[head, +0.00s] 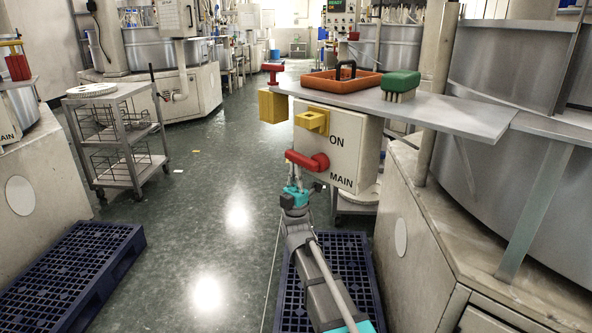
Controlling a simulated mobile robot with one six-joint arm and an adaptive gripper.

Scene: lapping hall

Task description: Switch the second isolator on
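A pale isolator box (343,149) marked ON and MAIN hangs under a grey shelf. A red handle (306,160) on its front lies roughly sideways, its free end pointing left and slightly up. The ON mark stands above and right of the handle, MAIN below right. A yellow bracket with an opening (312,121) sits above the handle. My gripper (294,175) is just below the handle's left end. Its fingers are small here; I cannot tell whether they touch the handle or how far apart they are. I cannot tell which isolator counts as second.
The grey shelf (455,113) carries an orange tray (340,84), a green brush (401,84) and a red T-shaped piece (272,70). A yellow block (272,106) hangs at its left end. Blue pallets (75,275) lie on the floor; a wire-basket trolley (118,145) stands left.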

